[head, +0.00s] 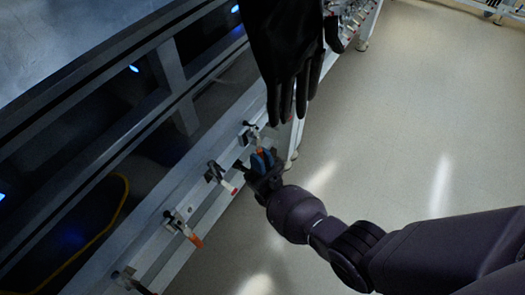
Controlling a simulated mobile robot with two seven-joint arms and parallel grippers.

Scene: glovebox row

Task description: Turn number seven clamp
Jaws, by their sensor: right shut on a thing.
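A row of toggle clamps runs along the pale rail of the glovebox. My right gripper (262,168) is at one of these clamps, shut on its handle, with a bit of orange (261,153) showing between the blue-tipped fingers. The rest of that clamp is mostly hidden by the gripper. Neighbouring clamps show: one (216,173) just to the left with a red-tipped handle, one (182,225) lower with an orange-tipped handle, and one (250,133) just above. I cannot read any clamp numbers. My left gripper is not in view.
A black glove (285,50) hangs down at the top, its fingers ending just above my right gripper. The glovebox frame (180,85) fills the left side, with a yellow cable (112,215) inside. Open floor (420,120) lies to the right.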

